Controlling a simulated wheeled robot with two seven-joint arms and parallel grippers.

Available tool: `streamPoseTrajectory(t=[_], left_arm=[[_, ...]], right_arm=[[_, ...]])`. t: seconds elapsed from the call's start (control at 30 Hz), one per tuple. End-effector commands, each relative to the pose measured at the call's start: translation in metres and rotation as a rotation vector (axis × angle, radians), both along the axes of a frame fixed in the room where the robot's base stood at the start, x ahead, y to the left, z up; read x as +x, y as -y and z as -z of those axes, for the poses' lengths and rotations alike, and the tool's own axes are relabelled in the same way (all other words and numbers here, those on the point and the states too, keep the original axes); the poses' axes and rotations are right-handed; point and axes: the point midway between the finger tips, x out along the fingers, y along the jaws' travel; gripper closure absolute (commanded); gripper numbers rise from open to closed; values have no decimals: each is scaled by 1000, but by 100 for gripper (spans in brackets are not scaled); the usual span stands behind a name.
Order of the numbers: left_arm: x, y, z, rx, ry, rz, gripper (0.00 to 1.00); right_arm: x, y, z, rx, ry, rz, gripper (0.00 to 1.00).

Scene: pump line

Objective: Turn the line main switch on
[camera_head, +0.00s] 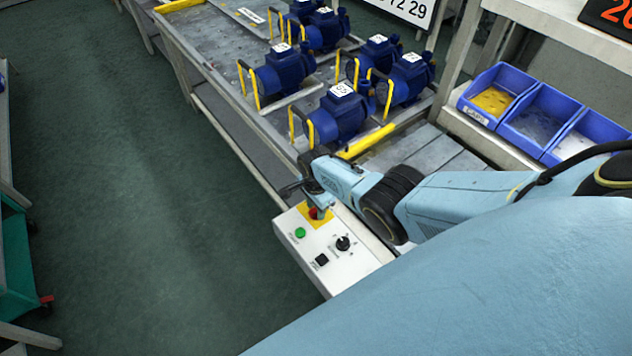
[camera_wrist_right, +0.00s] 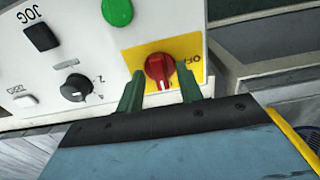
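The main switch is a red rotary knob (camera_head: 314,213) on a yellow plate (camera_wrist_right: 188,50) of the white control box (camera_head: 318,245). In the right wrist view the red knob (camera_wrist_right: 158,69) shows between the tips of two green fingers, with "OFF" lettering beside it. My right gripper (camera_wrist_right: 160,80) is open, one finger on each side of the knob; I cannot tell whether either finger touches it. In the head view my right gripper (camera_head: 318,197) is over the yellow plate and partly covers it. My left gripper is not in view.
The box also carries a green button (camera_head: 300,232), a black selector knob (camera_head: 343,243) and a black JOG button (camera_head: 321,260). Blue pumps (camera_head: 340,113) with yellow handles stand on the line behind. Blue bins (camera_head: 535,118) are at the right. Open floor lies left.

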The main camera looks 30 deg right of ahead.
Motion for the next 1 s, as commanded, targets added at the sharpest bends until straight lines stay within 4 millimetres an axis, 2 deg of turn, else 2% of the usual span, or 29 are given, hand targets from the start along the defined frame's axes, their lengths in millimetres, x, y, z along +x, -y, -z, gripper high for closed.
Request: streamPoseTrajectory(t=[0.17, 0.4, 0.47, 0.8, 1.0], left_arm=[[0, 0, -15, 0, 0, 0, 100], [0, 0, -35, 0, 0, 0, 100], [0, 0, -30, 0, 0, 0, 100], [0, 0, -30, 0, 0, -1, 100], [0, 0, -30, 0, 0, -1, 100]], right_arm=[[0, 0, -20, 0, 2, 0, 64], [0, 1, -60, 0, 4, 0, 64], [1, 0, -62, 0, 4, 0, 64], [0, 1, -108, -2, 3, 1, 64], [0, 1, -128, -1, 0, 1, 64]])
